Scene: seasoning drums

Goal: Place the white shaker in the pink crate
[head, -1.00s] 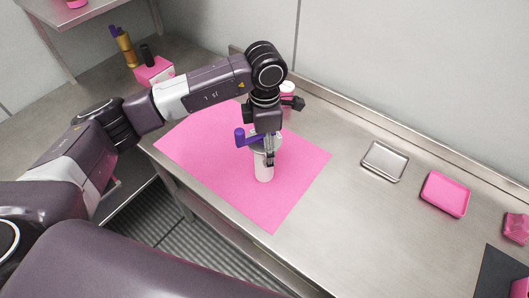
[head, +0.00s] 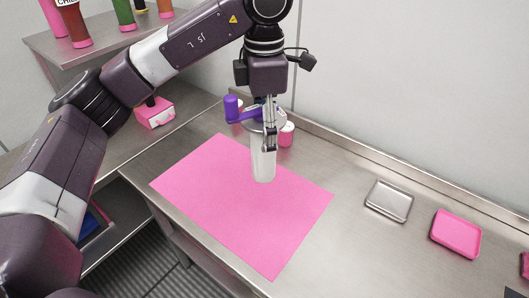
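My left gripper (head: 268,128) is shut on the upper part of the white shaker (head: 263,165), a tall, roughly upright cylinder. The shaker appears raised over the pink mat (head: 240,230). A purple piece (head: 232,108) and a round metallic part (head: 264,116) show at the gripper; I cannot tell what they belong to. A small pink box (head: 155,113) stands on the left counter, with a dark item at its top. A shallow pink tray (head: 456,234) lies at the right. I cannot tell whether either is the pink crate. My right gripper is out of view.
A pink-and-white container (head: 287,134) stands behind the shaker near the wall. A metal tray (head: 389,200) lies right of the mat. Several bottles (head: 122,12) stand on the upper-left shelf (head: 95,45). The counter between mat and trays is clear.

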